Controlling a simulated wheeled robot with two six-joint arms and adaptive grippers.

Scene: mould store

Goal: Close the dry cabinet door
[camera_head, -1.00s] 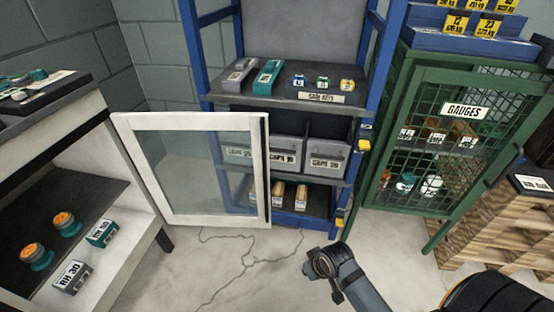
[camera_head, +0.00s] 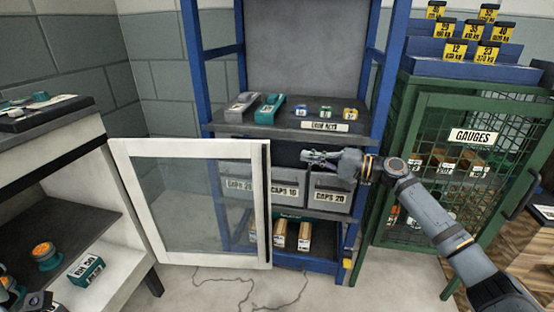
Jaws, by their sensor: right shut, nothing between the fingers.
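The dry cabinet (camera_head: 110,255) stands at the left with its front open. Its door (camera_head: 262,205), a white frame around a glass pane, is swung wide open. The door's left edge meets the cabinet; its free edge, with a dark strip, is at the right, in front of the blue shelf. My right gripper (camera_head: 308,157) is shut and empty. It points left, to the right of the door's free edge near its upper part, with a visible gap between them in the picture.
The blue shelf rack (camera_head: 382,80) holds key boxes and grey caps bins (camera_head: 329,195) behind my right gripper. A green mesh gauges cabinet (camera_head: 412,235) stands at the right. Floor (camera_head: 210,290) in front is clear.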

